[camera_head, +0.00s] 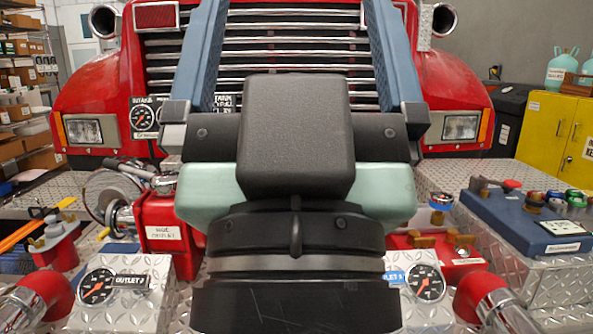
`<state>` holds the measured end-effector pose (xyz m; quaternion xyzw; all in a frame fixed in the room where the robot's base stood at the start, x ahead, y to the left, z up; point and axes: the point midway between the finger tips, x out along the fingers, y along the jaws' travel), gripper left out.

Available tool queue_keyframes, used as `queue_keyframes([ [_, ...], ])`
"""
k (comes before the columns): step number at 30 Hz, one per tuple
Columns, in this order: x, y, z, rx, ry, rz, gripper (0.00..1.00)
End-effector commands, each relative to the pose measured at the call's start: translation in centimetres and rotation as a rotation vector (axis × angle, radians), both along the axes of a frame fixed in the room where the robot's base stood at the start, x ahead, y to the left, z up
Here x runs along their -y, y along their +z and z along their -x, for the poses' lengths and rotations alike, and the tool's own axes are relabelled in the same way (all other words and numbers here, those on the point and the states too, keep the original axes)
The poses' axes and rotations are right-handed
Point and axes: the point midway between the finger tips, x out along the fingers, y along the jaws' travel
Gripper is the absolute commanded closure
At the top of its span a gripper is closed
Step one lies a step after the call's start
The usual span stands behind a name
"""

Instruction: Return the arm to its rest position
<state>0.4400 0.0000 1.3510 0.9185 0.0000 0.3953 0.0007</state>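My gripper (292,40) fills the middle of the head view, seen from behind and close to the camera. Its two blue-grey fingers stand wide apart and run up to the top edge, where their tips are cut off. Nothing shows between them but the chrome grille of the red truck front behind. The black wrist housing and pale green band below the fingers are mine. They hide the middle of the pump panel.
Behind is a red truck front (90,92) with headlights. Gauges (97,286), red valves (50,245) and pipe outlets (490,300) flank my arm. A blue control box (530,222) sits right, before a yellow cabinet (550,130). Shelves (22,100) stand left.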

Motion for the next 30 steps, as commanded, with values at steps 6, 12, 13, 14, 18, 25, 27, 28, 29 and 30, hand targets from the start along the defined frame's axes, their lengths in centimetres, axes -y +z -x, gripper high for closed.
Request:
queue_keyframes([
  [6,0.0,8.3,0.0,-0.001,0.001,0.000,0.00],
  [12,0.0,14.0,0.0,-0.001,0.001,0.000,0.00],
  [13,0.0,14.7,0.0,-0.001,0.001,0.000,0.00],
  [14,0.0,15.4,0.0,-0.001,0.001,0.000,0.00],
  [18,0.0,17.4,0.0,-0.001,0.001,0.000,0.00],
  [25,0.0,18.0,0.0,-0.001,0.001,0.000,0.00],
  [27,0.0,17.9,0.0,-0.001,0.001,0.000,0.00],
  [28,0.0,17.9,0.0,-0.001,0.001,0.000,0.00],
  [29,0.0,17.9,0.0,-0.001,0.001,0.000,0.00],
  [30,0.0,17.9,0.0,-0.001,0.001,0.000,0.00],
])
